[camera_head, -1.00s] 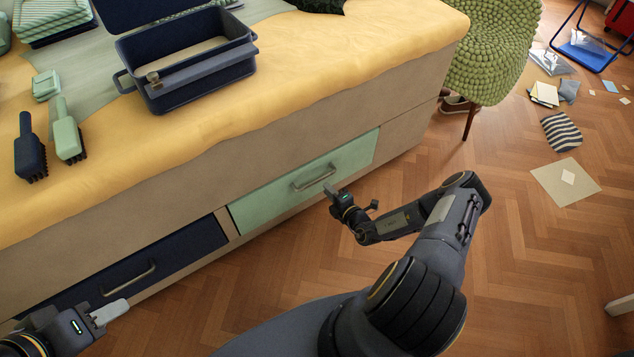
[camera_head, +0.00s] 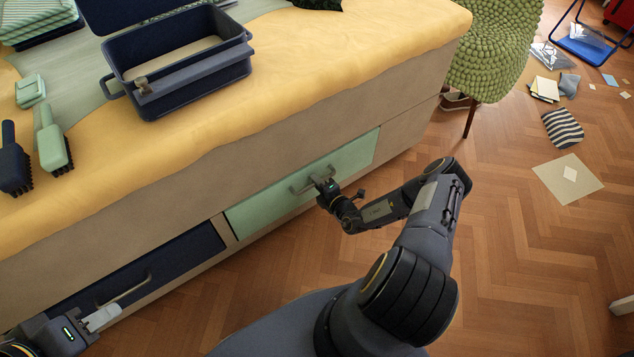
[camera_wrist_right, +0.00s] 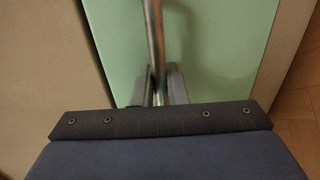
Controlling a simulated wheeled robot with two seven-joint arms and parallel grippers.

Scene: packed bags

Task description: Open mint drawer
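The mint drawer (camera_head: 262,203) is a pale green panel in the bed's side and looks closed. Its metal bar handle (camera_head: 300,185) is partly hidden by my right gripper (camera_head: 324,180). In the right wrist view, the handle bar (camera_wrist_right: 154,35) runs between the fingers of my right gripper (camera_wrist_right: 161,88), which look closed on it. The mint front (camera_wrist_right: 215,40) fills the background there. My left gripper (camera_head: 101,318) is at the lower left, by the handle (camera_head: 130,292) of the navy drawer (camera_head: 170,262); its finger gap is not clear.
On the yellow bed cover (camera_head: 300,75) are a navy box (camera_head: 190,85), a navy brush (camera_head: 14,160) and a mint brush (camera_head: 54,145). A green knobbly chair (camera_head: 490,50) stands beyond the bed's end.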

